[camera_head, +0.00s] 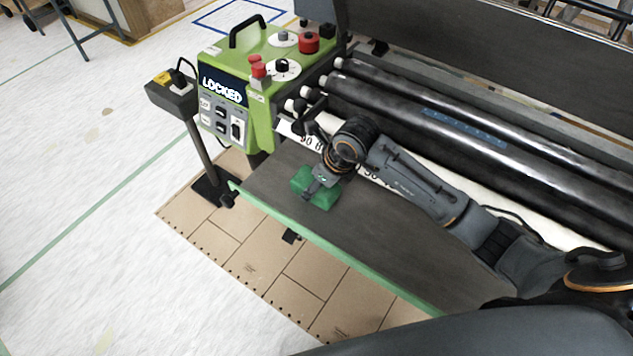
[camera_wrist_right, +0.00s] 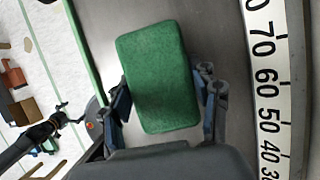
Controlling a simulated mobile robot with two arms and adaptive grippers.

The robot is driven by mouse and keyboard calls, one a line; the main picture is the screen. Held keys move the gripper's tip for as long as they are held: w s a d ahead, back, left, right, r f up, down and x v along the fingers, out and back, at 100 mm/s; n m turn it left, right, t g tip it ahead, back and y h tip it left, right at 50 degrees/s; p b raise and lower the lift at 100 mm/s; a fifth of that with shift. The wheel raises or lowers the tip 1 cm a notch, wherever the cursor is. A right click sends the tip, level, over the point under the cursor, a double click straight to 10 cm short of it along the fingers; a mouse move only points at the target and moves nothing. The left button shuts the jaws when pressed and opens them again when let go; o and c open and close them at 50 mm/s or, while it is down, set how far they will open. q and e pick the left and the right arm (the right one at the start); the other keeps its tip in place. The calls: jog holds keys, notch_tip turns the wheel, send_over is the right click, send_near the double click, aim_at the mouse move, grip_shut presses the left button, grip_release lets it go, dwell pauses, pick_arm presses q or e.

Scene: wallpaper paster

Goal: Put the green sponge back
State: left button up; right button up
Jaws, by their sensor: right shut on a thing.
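The green sponge (camera_head: 323,190) is at the left part of the machine's dark tray (camera_head: 400,232), under my right gripper (camera_head: 318,186). In the right wrist view the sponge (camera_wrist_right: 160,78) sits between the two fingers of my right gripper (camera_wrist_right: 163,92), which is shut on it. The sponge is over the grey tray surface; I cannot tell whether it touches the tray. My left gripper is not in view.
A green control box (camera_head: 255,85) marked LOCKED, with red knobs, stands behind and left of the tray. Dark rollers (camera_head: 440,120) and a white numbered ruler (camera_wrist_right: 268,85) run along the tray's back. Cardboard (camera_head: 250,250) covers the floor below.

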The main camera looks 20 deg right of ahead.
jog(key=shift+f, duration=0.25)
jog(key=o, duration=1.2)
jog(key=shift+r, duration=0.1)
jog(key=shift+r, duration=0.15)
jog(key=shift+s+d+r, duration=0.1)
jog(key=shift+d+r, duration=0.05)
jog(key=shift+r, duration=0.2)
jog(key=d+r, duration=0.1)
jog(key=s+r+b, duration=0.1)
jog(key=r, duration=0.1)
jog(key=s+d+r, duration=0.1)
jog(key=shift+d+r, duration=0.3)
jog(key=v, duration=0.7)
jog(key=shift+s+r+b, duration=0.15)
jog(key=shift+r+b, duration=0.1)
jog(key=shift+b, duration=0.15)
